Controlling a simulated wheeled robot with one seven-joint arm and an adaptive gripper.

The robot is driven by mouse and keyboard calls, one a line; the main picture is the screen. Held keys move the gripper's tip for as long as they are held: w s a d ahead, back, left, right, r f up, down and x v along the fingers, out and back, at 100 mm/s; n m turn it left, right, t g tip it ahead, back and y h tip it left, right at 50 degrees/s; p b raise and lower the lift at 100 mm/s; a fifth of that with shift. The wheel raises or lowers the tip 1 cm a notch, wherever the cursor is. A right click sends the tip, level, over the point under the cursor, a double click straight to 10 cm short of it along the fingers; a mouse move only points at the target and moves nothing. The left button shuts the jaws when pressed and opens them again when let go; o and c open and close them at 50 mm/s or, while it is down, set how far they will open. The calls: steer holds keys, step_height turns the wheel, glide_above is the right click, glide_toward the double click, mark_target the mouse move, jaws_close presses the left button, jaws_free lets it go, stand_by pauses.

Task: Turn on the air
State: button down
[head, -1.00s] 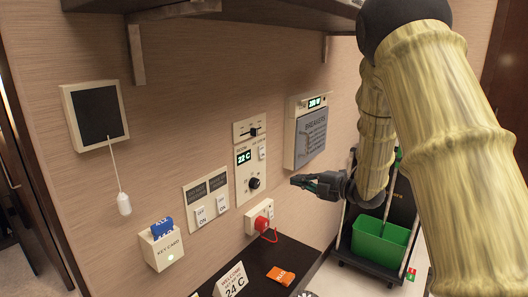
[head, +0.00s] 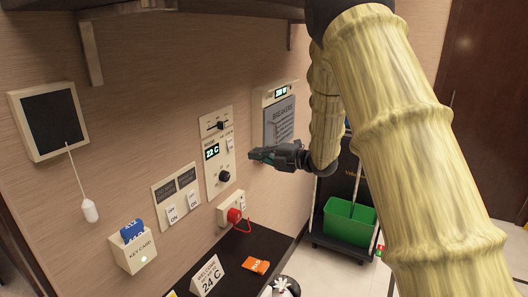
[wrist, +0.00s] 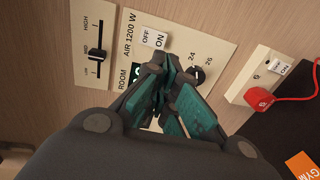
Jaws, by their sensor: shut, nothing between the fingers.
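The cream air panel (head: 214,185) is on the wall in the head view, with a lit display (head: 211,151) reading 22 C and a black dial (head: 224,175). Its small white air switch (head: 229,144) sits at the upper right of the panel. In the wrist view the air switch (wrist: 151,38), marked OFF and ON under "AIR 1200 W", lies just beyond my fingertips. Which side is pressed I cannot tell. My gripper (head: 252,154) is shut and empty, just right of the panel; its fingers (wrist: 162,66) partly hide the display and dial in the wrist view.
A slider plate (head: 214,122) sits above the panel, and a breaker box (head: 280,120) to the right. Below are a double switch plate (head: 176,197) and an outlet with a red plug (head: 234,215). A key card holder (head: 134,250) is lower left. A shelf overhangs above.

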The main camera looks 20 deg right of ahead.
mark_target(229, 150)
steer(key=p+x, duration=0.4)
steer(key=x, duration=0.5)
steer(key=shift+r, duration=0.1)
steer(key=shift+w, duration=0.1)
steer(key=b, duration=0.2)
steer(key=shift+w+a+t+y+b, duration=0.25)
steer(key=shift+t+y+b, duration=0.05)
steer(key=shift+t, duration=0.1)
steer(key=f+b+v, duration=0.2)
steer(key=b+v, duration=0.3)
steer(key=v, duration=0.8)
steer(key=shift+s+d+f+b, duration=0.3)
steer(key=shift+s+f, duration=0.05)
steer(key=shift+f, duration=0.05)
